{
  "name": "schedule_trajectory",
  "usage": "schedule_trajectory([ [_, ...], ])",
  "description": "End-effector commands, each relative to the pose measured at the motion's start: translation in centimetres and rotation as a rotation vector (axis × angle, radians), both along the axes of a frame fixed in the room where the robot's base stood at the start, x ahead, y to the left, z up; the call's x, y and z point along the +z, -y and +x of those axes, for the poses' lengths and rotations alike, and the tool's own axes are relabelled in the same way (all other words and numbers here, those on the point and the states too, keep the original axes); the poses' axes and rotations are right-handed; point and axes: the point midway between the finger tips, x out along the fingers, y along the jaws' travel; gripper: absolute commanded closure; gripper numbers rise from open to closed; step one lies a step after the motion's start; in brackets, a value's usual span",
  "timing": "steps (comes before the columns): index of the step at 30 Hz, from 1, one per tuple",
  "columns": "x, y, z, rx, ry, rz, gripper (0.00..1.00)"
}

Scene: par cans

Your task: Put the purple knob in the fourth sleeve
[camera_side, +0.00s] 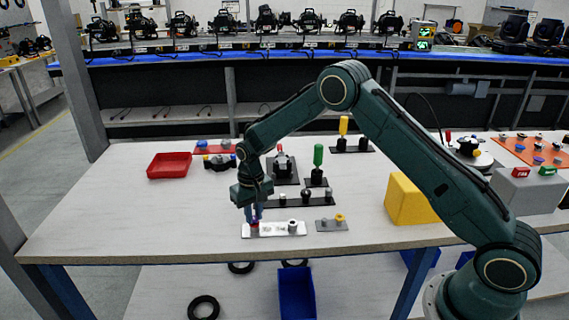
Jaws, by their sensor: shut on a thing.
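The purple knob (255,224) shows as a small dark reddish-purple spot under my gripper, mostly hidden by the fingers. My gripper (254,218) points down and is shut on it, over the left part of a white strip (273,231). The strip lies near the table's front edge and carries a row of small fittings that look like the sleeves, with one dark-topped piece (292,225) standing toward its right end. I cannot tell whether the knob touches the strip or is inside a sleeve. The fittings are too small to count surely.
A grey plate (325,227) with a yellow-topped piece (340,219) lies right of the strip. A dark rail (315,201) with several knobs is behind. A red tray (169,166) is at back left, a yellow block (408,200) at right. Bare tabletop lies left of the strip.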

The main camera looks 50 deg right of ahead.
Motion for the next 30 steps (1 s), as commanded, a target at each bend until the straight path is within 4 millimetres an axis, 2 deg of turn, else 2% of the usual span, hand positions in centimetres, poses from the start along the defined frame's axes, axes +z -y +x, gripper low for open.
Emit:
schedule_trajectory([
  [30,3.2,0.0,0.0,0.000,0.001,0.000,0.96],
])
